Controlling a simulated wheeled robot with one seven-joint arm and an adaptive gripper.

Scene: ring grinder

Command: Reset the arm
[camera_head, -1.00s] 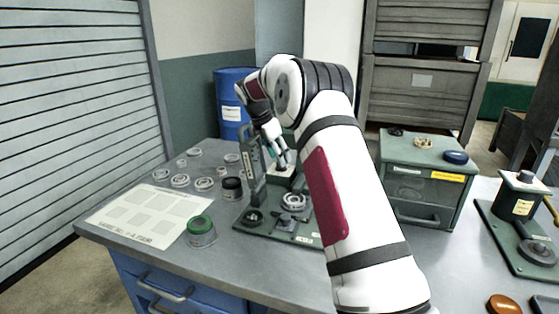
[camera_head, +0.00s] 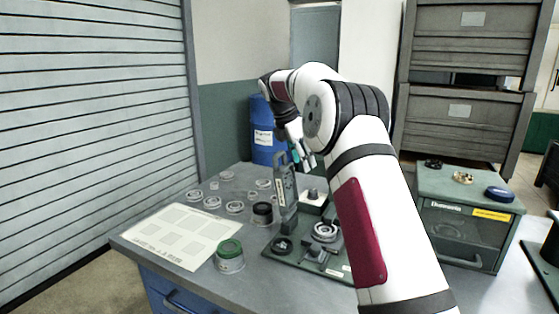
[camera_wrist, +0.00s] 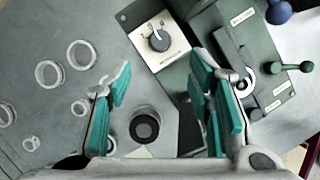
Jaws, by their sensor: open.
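My gripper (camera_wrist: 160,95) is open and empty in the wrist view, its teal-padded fingers spread wide. In the head view my gripper (camera_head: 304,160) hangs at the end of my arm, above the back part of the grinder fixture. The green fixture base (camera_head: 290,262) stands on the table with an upright grey post (camera_head: 285,195) and a pale ring (camera_head: 325,231) on it. In the wrist view a white plate with a black knob (camera_wrist: 158,40) lies beyond the fingers, and a dark round container (camera_wrist: 145,126) shows between them.
Several metal rings (camera_head: 212,202) lie on the table's left side, by a printed sheet (camera_head: 185,235). A green-lidded jar (camera_head: 229,256) and a dark jar (camera_head: 262,213) stand near the fixture. A green drawer cabinet (camera_head: 460,225) is at right. A blue barrel (camera_head: 264,140) stands behind.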

